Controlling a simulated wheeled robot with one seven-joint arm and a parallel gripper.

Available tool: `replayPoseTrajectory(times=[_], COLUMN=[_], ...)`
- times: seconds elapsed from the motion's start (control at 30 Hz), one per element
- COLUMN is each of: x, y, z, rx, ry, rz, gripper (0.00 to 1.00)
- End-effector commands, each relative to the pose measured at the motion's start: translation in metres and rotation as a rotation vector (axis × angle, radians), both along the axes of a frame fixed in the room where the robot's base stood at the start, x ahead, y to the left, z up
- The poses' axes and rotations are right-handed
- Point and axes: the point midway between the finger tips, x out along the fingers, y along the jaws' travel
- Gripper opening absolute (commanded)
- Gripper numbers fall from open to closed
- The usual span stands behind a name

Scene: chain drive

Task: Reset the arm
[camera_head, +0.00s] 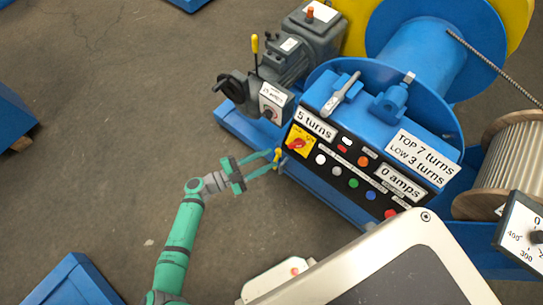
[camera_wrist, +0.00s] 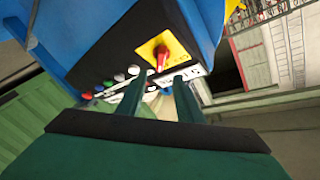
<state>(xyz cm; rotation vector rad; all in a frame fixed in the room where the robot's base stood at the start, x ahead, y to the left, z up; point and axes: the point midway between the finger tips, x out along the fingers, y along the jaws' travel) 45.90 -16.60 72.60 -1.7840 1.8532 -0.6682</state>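My green arm (camera_head: 177,245) reaches up from the bottom of the head view. My gripper (camera_head: 276,159) is in front of the left end of the control panel (camera_head: 345,168), its two fingers apart. A small yellow piece shows by the fingertips; I cannot tell whether they touch it. In the wrist view the gripper (camera_wrist: 160,82) has a clear gap between its fingers, with no held object visible. The red rotary switch (camera_wrist: 162,57) on its yellow plate is just beyond the fingertips. The switch also shows in the head view (camera_head: 296,144), up and right of the gripper.
The blue winch machine (camera_head: 322,92) fills the upper right, with a black handwheel (camera_head: 232,87) and yellow-knobbed lever (camera_head: 254,45). A wooden spool (camera_head: 511,165) is at right. Blue boxes (camera_head: 72,283) stand at left. The floor left of my arm is mostly clear.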

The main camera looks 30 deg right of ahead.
Motion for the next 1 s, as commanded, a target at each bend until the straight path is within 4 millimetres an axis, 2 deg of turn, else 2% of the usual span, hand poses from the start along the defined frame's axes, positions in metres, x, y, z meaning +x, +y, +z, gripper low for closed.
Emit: replayPoseTrajectory(times=[0.63, 0.77, 1.0], x=[0.000, -0.001, -0.017], y=[0.005, 0.025, 0.086], z=[0.001, 0.006, 0.022], rx=[0.000, 0.000, -0.004], ry=[-0.001, -0.003, 0.007], rz=[0.011, 0.070, 0.270], gripper=[0.33, 0.33, 0.33])
